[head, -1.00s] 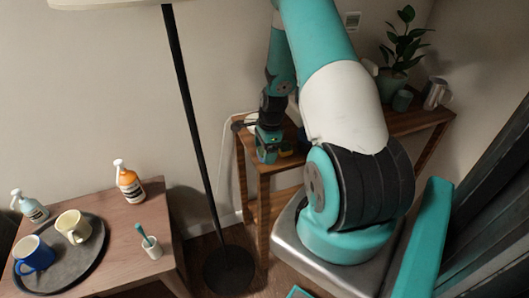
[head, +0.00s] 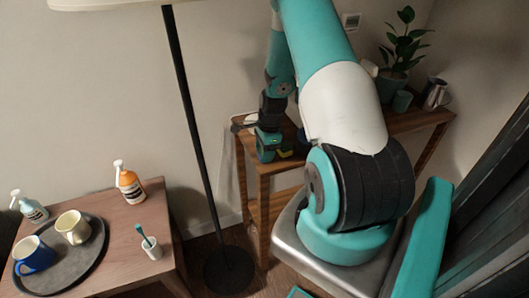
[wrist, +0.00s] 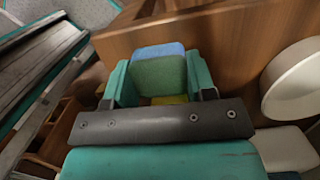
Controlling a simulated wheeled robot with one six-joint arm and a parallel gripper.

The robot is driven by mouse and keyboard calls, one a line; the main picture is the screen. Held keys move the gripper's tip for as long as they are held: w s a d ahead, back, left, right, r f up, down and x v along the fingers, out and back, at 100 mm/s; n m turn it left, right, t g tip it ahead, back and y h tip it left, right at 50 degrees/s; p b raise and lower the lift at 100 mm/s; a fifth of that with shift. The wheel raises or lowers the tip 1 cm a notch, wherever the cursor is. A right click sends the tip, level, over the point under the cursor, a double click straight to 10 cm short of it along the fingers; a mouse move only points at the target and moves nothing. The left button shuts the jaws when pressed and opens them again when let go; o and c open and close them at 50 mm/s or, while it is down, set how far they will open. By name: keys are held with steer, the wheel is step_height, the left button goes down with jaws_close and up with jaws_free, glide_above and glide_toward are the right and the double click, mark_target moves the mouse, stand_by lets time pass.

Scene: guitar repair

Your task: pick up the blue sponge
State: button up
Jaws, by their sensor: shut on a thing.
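My gripper (wrist: 160,78) shows in the wrist view with its two teal fingers on either side of a block. The block is the blue sponge (wrist: 157,49), with a blue far part and a green near face. It sits snugly between the fingers, and the gripper is shut on it. A yellow patch shows just below it, partly hidden by my dark gripper bar. In the head view my gripper (head: 268,146) is low at the left end of the wooden shelf table (head: 262,183). The sponge cannot be made out there.
A side table (head: 115,262) holds mugs, a tray and bottles.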

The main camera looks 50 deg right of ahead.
step_height(320, 180, up, 20)
steer(key=shift+f+b, duration=0.15)
steer(key=shift+b, duration=0.25)
steer(key=shift+o, duration=1.2)
steer(key=shift+c, duration=0.9)
